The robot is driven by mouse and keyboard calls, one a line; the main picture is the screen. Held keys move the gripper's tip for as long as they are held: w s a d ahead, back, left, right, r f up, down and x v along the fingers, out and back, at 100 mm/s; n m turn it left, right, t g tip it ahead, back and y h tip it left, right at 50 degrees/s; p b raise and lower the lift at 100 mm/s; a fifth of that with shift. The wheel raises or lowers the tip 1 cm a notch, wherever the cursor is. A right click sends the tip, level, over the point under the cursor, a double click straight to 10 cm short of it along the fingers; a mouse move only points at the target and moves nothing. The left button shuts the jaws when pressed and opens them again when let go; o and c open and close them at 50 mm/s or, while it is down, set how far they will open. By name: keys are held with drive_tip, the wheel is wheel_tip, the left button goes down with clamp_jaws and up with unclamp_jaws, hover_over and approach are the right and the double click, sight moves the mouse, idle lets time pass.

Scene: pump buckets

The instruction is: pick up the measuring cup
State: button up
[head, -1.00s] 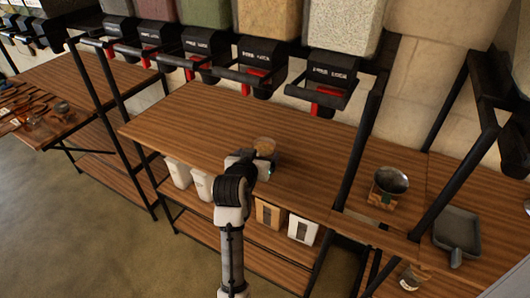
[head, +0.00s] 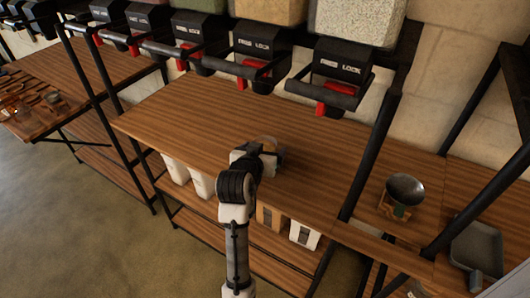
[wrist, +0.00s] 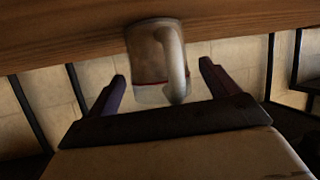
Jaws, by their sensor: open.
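The measuring cup stands on the wooden counter, mostly hidden behind my gripper in the head view; a bit of its pale brownish rim (head: 268,141) shows. In the wrist view, which is upside down, the measuring cup (wrist: 150,55) is a dull grey-brown cup with its curved handle (wrist: 176,62) towards the camera. My gripper (wrist: 163,84) is open, with one dark finger on each side of the cup in the picture. The cup appears at or just beyond the fingertips; I cannot tell how deep it sits between them. My gripper also shows in the head view (head: 270,156).
Black dispensers (head: 340,70) with red levers hang above the back of the counter (head: 190,115). A metal bowl on a small scale (head: 405,190) and a grey tray (head: 477,248) are on the right. White bins (head: 304,233) sit on the lower shelf. Black posts frame the counter.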

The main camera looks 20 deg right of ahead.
drive_tip(key=shift+s+a+r, duration=0.1)
drive_tip(key=shift+c, duration=0.5)
drive_tip(key=c, duration=1.2)
drive_tip(key=shift+o, duration=0.2)
drive_tip(key=shift+r, duration=0.1)
wheel_tip(320, 180, up, 10)
drive_tip(key=shift+b, duration=0.35)
